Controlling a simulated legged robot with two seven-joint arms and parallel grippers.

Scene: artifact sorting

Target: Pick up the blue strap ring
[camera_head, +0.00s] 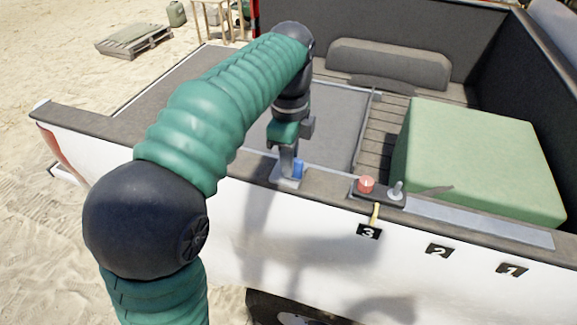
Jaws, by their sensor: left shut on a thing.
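My left gripper (287,160) reaches down from my arm to the near edge of the truck bed. It is shut on a small blue thing, which I take to be the blue strap ring (298,169). The ring shows just right of the fingers, low over a small grey metal plate (289,183) on the rim. Most of the ring is hidden by the fingers, and I cannot tell whether it touches the plate. My right gripper is not in view.
Right of the gripper, a dark panel on the rim carries a red button (366,184) and a small silver knob (396,190). A yellow strap (375,213) hangs below it by label 3 (368,232). A large green box (480,155) fills the bed's right side.

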